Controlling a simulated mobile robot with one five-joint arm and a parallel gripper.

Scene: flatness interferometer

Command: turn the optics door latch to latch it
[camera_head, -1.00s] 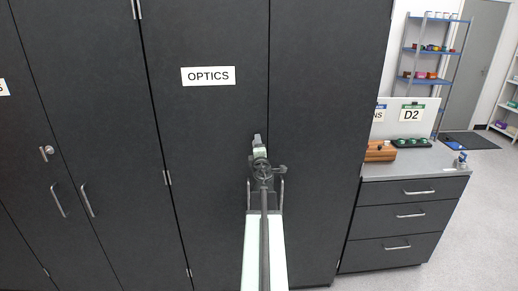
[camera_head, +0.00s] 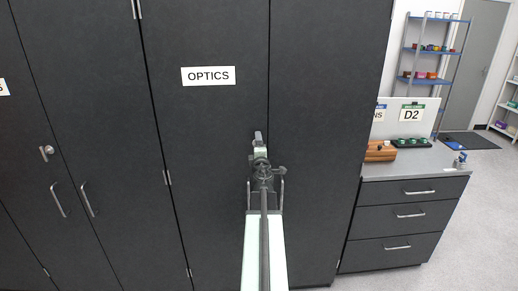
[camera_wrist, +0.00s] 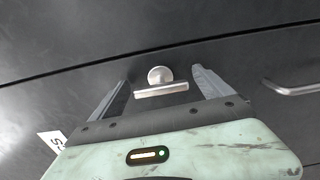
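The optics door (camera_head: 215,130) is a dark cabinet door with a white OPTICS label (camera_head: 208,76). The wrist view shows its latch (camera_wrist: 161,90), a silver round boss with a short bar. The bar lies roughly parallel to the door seam, just to one side of it. My gripper (camera_wrist: 160,77) is open, with one finger on each side of the latch and visible gaps between fingers and bar. Whether the fingertips reach to the latch's depth is unclear. In the head view my gripper (camera_head: 258,138) is in front of the door near the seam and hides the latch.
A door handle (camera_wrist: 292,88) is right of my fingers in the wrist view. Another latch (camera_head: 47,150) and handles are on the cabinet at left. A drawer unit (camera_head: 405,215) with a wooden block (camera_head: 380,152) on top stands at right.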

